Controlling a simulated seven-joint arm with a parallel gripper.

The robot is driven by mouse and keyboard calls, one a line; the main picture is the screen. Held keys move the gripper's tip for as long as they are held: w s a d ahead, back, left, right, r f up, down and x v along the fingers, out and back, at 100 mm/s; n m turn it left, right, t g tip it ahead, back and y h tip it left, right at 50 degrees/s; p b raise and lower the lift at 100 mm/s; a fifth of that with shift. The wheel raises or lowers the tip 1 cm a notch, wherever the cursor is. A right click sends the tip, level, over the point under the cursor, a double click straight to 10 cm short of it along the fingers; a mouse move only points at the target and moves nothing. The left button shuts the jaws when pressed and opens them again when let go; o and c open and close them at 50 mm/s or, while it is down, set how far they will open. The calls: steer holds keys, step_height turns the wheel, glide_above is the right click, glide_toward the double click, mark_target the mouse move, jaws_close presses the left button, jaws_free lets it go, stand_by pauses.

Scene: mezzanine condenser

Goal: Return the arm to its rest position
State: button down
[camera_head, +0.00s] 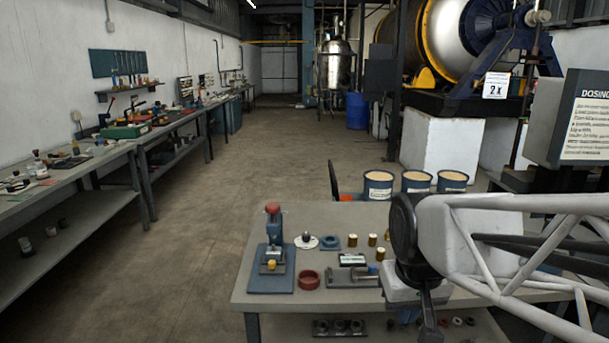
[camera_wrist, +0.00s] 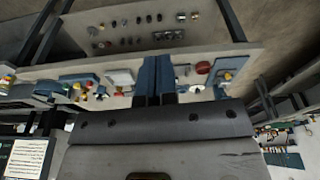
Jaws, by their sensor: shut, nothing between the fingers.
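My gripper (camera_wrist: 155,62) shows in the wrist view with its two dark blue fingers side by side and closed, nothing between them. It is apart from the things on the grey workbench (camera_head: 262,225), which appears upside down in the wrist view. In the head view my white tubular arm reaches in from the right over the bench's right part. A black joint and a dark link hang down there, and the fingertips cannot be made out. My arm hides part of the bench top and the things behind it.
Three blue drums (camera_head: 416,181) stand behind. A grey sign box (camera_head: 578,118) is at right. The floor to the left is clear.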

steer(key=s+d+f+m, duration=0.1)
steer(key=s+d+f, duration=0.1)
steer(key=s, duration=0.6)
stand_by(1.0)
